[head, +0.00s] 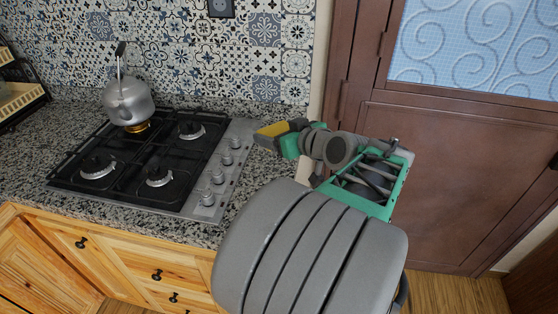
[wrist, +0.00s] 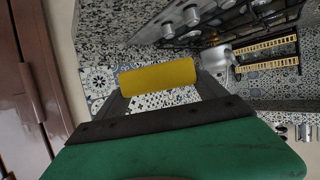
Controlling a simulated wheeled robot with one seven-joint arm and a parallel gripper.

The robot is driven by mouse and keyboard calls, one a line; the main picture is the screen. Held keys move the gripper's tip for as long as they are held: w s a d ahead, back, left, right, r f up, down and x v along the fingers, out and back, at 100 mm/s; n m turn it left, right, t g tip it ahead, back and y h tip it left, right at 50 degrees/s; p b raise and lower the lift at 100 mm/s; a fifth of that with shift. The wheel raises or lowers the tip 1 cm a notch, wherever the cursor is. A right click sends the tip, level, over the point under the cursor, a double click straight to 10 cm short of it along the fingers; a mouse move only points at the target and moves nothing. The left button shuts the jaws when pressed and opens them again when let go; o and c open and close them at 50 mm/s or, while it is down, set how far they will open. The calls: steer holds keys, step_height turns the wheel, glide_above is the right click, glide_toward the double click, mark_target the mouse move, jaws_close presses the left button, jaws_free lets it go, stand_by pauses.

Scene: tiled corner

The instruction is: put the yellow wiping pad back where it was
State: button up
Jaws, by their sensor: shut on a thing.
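The yellow wiping pad (wrist: 158,77) is held between the two dark fingers of my gripper (wrist: 160,98), seen in the wrist view. In the head view the pad (head: 271,130) shows as a yellow and dark block at the end of my arm, over the right end of the granite counter. My gripper (head: 288,138) is shut on it. I cannot tell from the head view whether the pad touches the counter. Much of the counter's right end is hidden behind my arm.
A gas stove (head: 140,165) with knobs fills the counter (head: 262,175) left of my gripper. A metal kettle (head: 128,100) stands on its back left burner. A tiled wall (head: 180,50) rises behind, and a brown door (head: 450,180) is on the right. A rack (head: 18,98) stands far left.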

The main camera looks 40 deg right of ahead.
steer(key=shift+s+d+f, duration=0.15)
steer(key=shift+d, duration=0.3)
steer(key=shift+s+d+f, duration=0.1)
steer(key=shift+d+f, duration=0.05)
steer(key=shift+d, duration=0.3)
steer(key=w+d+f, duration=0.2)
steer(key=w+f, duration=0.1)
steer(key=w+d+f+p, duration=0.1)
steer(key=w+d+f, duration=0.2)
steer(key=w, duration=0.1)
steer(key=w+d+f+p, duration=0.1)
steer(key=w+d+f, duration=0.1)
steer(key=w+f, duration=0.1)
steer(key=shift+w+d+f, duration=0.3)
steer(key=shift+d+f, duration=0.05)
step_height(320, 180, down, 3)
steer(key=shift+r+p, duration=0.15)
steer(key=shift+p, duration=0.3)
steer(key=shift+f+b, duration=0.25)
steer(key=shift+b, duration=0.05)
steer(key=o, duration=1.4)
